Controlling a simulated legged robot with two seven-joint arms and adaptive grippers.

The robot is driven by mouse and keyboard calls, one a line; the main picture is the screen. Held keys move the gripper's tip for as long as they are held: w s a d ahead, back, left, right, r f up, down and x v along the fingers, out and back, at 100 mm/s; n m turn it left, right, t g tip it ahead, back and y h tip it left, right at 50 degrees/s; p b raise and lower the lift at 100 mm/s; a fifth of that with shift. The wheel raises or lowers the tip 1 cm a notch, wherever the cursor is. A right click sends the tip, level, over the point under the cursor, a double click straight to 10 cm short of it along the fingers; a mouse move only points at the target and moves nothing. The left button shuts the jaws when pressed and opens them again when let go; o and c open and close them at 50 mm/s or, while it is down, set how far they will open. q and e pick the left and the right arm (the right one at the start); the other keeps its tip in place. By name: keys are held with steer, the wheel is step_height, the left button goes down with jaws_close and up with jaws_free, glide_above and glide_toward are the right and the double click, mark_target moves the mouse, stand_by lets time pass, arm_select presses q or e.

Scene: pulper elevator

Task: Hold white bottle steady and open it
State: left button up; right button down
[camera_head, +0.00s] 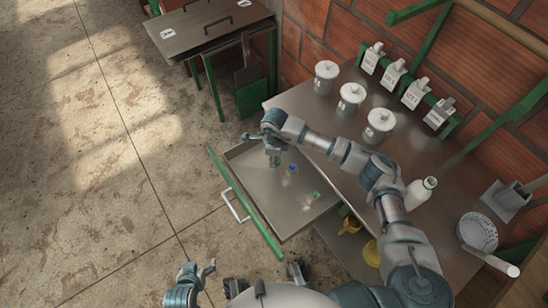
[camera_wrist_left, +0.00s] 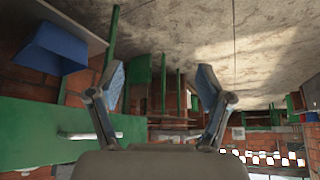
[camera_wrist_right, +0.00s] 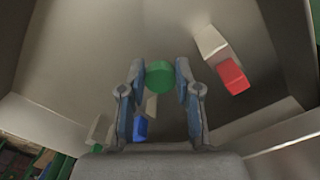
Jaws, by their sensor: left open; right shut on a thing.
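A white bottle (camera_head: 419,193) stands upright on the metal counter at the right, apart from both grippers. My right gripper (camera_head: 274,160) hangs over the open drawer. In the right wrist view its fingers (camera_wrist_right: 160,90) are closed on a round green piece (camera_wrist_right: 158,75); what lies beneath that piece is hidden. My left gripper (camera_head: 198,274) is low at the left, away from the counter. In the left wrist view its fingers (camera_wrist_left: 162,88) are spread with nothing between them.
The open drawer (camera_head: 240,152) holds small pieces, including a blue one (camera_wrist_right: 140,128) and a white one with a red end (camera_wrist_right: 231,76). The floor at left is clear.

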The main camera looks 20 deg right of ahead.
steer(key=f, duration=0.1)
steer(key=f+b, duration=0.1)
steer(key=f, duration=0.1)
steer(key=shift+d+f, duration=0.2)
steer(key=shift+f, duration=0.05)
steer(key=shift+d, duration=0.1)
arm_select(q)
steer(key=w+d+r+t+h, duration=0.1)
steer(key=w+d+r+t, duration=0.1)
steer(key=w, duration=0.3)
steer(key=shift+w+d+r+t, duration=0.15)
steer(key=shift+w+d+t, duration=0.25)
steer(key=shift+d+t, duration=0.35)
arm_select(e)
steer(key=shift+r, duration=0.2)
arm_select(q)
steer(key=shift+a, duration=0.2)
arm_select(e)
steer(key=shift+a+f+b, duration=0.15)
steer(key=shift+a+b, duration=0.1)
steer(key=shift+b, duration=0.05)
steer(key=c, duration=0.8)
jaws_free()
arm_select(q)
steer(key=shift+w, duration=0.25)
steer(key=shift+d, duration=0.1)
arm_select(e)
steer(key=shift+d, duration=0.1)
